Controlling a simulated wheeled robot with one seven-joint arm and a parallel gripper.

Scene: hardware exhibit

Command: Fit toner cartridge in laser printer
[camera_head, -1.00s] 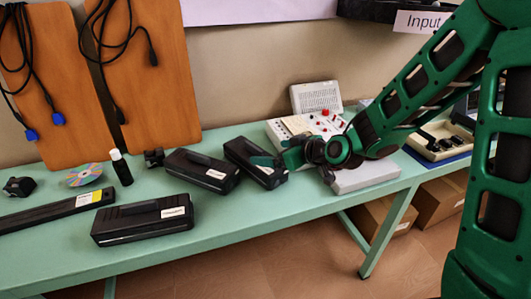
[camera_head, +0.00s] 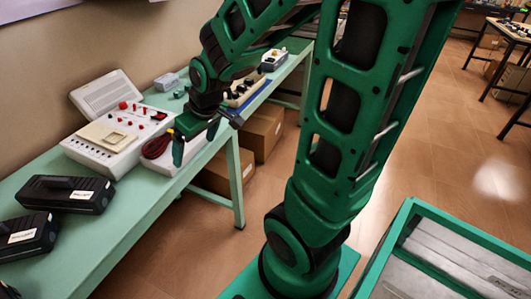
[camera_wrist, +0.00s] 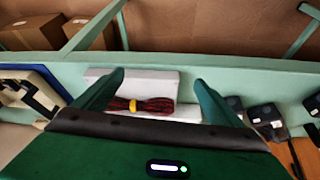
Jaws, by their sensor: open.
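Two black cartridge-like boxes with white labels lie on the left of the green bench: one (camera_head: 66,192) farther back, one (camera_head: 24,237) nearer. I cannot tell which is the toner cartridge, and I cannot make out a laser printer. My gripper (camera_head: 195,148) points down near the bench's front edge, to the right of these boxes, with its fingers apart and empty. In the wrist view my gripper (camera_wrist: 159,78) has a red-and-black cable bundle (camera_wrist: 150,106) with a yellow tie between its fingers in the picture, lying on a white box (camera_wrist: 172,83); contact is not visible.
A blue-edged tray of parts (camera_head: 245,92) lies farther along the green bench (camera_head: 110,232). Cardboard boxes (camera_head: 262,137) sit below. A green-framed metal-topped cart (camera_head: 400,228) stands at lower right.

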